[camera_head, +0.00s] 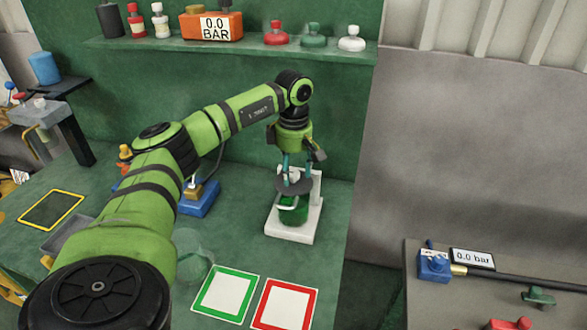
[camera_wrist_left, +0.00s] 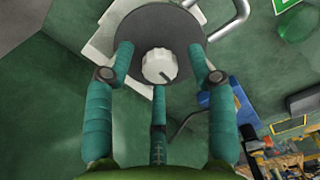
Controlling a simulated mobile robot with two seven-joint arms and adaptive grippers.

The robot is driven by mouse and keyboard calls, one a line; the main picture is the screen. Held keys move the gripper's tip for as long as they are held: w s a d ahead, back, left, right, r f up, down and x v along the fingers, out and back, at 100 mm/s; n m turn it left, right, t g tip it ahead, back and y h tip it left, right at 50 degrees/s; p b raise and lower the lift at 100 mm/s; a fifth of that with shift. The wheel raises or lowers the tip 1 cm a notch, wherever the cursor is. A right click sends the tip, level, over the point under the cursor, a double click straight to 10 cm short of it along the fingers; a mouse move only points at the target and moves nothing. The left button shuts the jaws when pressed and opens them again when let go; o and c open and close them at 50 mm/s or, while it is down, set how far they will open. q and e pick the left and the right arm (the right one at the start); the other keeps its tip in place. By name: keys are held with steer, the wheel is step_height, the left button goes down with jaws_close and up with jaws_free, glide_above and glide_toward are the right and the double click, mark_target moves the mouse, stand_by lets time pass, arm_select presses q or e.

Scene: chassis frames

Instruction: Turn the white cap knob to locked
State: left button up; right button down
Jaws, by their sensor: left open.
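The white cap knob (camera_wrist_left: 158,66) sits at the centre of a dark grey round disc (camera_wrist_left: 130,25) in the left wrist view. A dark mark on the knob points toward the lower right of that view. In the head view the disc (camera_head: 294,187) lies on top of a green cylinder (camera_head: 293,214) on a white base (camera_head: 290,233); the knob is mostly hidden there. My left gripper (camera_head: 297,167) points down over the disc. Its teal fingers (camera_wrist_left: 160,62) are open and spread around the knob, with visible gaps to it. My right gripper is not in view.
A bent metal handle (camera_head: 287,207) sticks out beside the cylinder. A blue device (camera_head: 199,199) stands to its left. Green-framed (camera_head: 226,293) and red-framed (camera_head: 284,304) squares lie in front.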

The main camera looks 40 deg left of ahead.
mark_target(294, 173)
arm_select(q)
step_height(294, 173, up, 12)
stand_by(0.5)
stand_by(0.5)
